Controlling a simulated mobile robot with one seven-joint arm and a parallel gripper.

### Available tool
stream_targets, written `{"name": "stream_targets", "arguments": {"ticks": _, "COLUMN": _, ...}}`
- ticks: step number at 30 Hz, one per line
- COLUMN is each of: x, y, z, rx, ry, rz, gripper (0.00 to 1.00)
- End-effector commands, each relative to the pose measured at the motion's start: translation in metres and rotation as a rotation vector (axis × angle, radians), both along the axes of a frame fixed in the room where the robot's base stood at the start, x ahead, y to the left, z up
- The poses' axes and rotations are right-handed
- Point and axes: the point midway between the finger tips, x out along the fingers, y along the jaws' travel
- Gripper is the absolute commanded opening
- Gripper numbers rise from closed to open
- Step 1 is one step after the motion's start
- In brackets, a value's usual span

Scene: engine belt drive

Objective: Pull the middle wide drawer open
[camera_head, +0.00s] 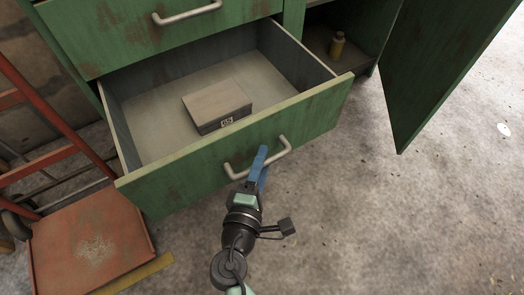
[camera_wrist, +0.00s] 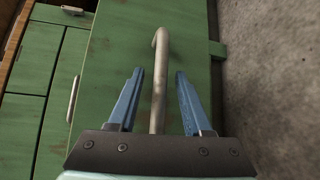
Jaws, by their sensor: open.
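A wide green drawer (camera_head: 165,178) stands pulled well out of the cabinet, below a shut wide drawer (camera_head: 120,35). Its front has a pale bar handle (camera_head: 234,172). A grey-brown box (camera_head: 215,104) with a small white label lies inside on the drawer floor. My gripper (camera_head: 261,160) is at the handle, its blue fingers apart. In the wrist view my gripper (camera_wrist: 159,76) is open, with one finger on each side of the handle bar (camera_wrist: 157,100). I see gaps between the bar and both fingers.
A green cabinet door (camera_head: 435,70) hangs open at the right, with a small yellow bottle (camera_head: 337,45) in the compartment behind it. A red hand truck (camera_head: 92,240) stands at the left, close to the drawer.

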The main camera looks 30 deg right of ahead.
Motion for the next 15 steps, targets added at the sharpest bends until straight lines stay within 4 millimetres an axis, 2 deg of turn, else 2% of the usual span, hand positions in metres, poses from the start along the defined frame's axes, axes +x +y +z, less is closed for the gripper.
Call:
{"name": "stream_targets", "arguments": {"ticks": 5, "x": -0.014, "y": 0.015, "z": 0.004, "rx": 0.001, "ry": 0.004, "rz": 0.004, "gripper": 0.5}}
{"name": "stream_targets", "arguments": {"ticks": 15, "x": -0.067, "y": 0.065, "z": 0.016, "rx": 0.0, "ry": 0.004, "rz": 0.004, "gripper": 0.5}}
